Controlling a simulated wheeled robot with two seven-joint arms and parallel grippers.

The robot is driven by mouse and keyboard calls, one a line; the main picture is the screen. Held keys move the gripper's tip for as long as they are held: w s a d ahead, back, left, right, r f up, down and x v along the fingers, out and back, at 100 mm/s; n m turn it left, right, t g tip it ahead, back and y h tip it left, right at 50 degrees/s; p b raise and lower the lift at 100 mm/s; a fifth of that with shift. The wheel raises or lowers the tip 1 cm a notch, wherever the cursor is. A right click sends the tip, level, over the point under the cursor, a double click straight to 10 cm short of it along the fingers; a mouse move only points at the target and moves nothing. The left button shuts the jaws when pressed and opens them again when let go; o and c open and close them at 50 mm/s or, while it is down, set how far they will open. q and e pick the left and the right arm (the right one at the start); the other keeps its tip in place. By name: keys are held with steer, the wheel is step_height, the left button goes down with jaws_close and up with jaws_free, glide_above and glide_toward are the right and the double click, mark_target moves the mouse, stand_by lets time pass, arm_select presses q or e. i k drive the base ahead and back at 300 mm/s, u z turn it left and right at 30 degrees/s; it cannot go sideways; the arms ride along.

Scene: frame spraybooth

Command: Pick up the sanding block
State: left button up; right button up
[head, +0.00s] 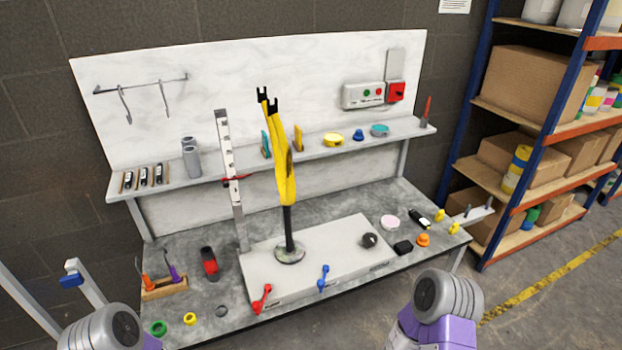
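I cannot tell for certain which item is the sanding block. A red and black block-like piece (209,263) lies on the bench left of the raised light slab. Parts of my two arms show at the bottom left and bottom right, but neither gripper's fingers can be seen. Both arms are short of the bench's middle.
A yellow frame on a black post (288,222) stands upright on the slab (335,250), beside a tall grey upright (228,165). Red (261,298) and blue (323,279) handles are at the slab's front. A wooden tool holder (165,289) and rings stand front left. Shelving (540,130) is right.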

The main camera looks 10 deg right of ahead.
mark_target(403, 248)
steer(key=z, duration=2.45)
steer(key=i, duration=2)
steer(key=u, duration=3.4)
steer(key=i, duration=0.5)
